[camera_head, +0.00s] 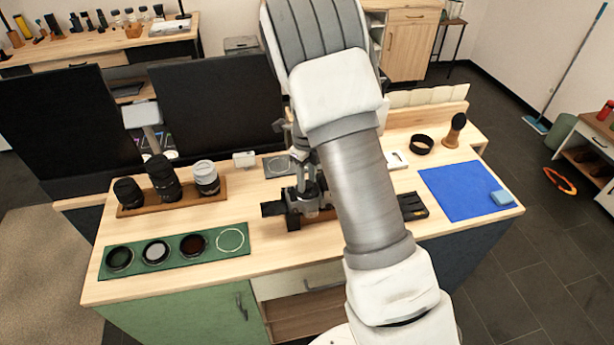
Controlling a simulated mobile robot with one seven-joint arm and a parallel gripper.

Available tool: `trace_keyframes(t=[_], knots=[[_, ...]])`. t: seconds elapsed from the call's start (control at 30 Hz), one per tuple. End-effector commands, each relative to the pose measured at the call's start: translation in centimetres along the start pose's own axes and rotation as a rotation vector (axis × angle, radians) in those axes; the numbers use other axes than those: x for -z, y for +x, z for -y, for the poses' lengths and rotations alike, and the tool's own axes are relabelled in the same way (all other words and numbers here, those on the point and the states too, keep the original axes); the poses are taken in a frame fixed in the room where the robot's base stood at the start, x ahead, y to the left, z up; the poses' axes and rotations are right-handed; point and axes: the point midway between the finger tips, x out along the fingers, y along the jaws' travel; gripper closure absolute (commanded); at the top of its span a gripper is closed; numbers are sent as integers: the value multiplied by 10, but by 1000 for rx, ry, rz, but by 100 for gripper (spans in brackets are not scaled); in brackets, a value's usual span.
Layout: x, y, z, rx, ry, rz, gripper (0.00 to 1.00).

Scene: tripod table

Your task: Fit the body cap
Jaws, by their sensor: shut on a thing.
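My gripper (307,207) points down at the middle of the table, partly hidden by my own arm. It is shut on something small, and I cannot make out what. A dark object that looks like a camera body (273,209) lies directly under and around the fingers, mostly covered by them. No body cap can be told apart in this view. A dark grey mat (271,171) with a pale circle outline lies behind the gripper, partly hidden by the arm.
A wooden rack (218,197) with three lenses stands at left. A green mat (216,254) holds three round filters and one empty outline. A black tray (413,206) sits right of my arm.

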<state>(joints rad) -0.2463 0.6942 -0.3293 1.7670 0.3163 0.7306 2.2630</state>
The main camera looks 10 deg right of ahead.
Motion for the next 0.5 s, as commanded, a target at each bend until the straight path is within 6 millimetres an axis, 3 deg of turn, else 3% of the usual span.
trace_keyframes(t=[0.2,0.5], knots=[[2,3,-3,-6,135,-10,100],[3,5,-3,-7,156,-9,100]])
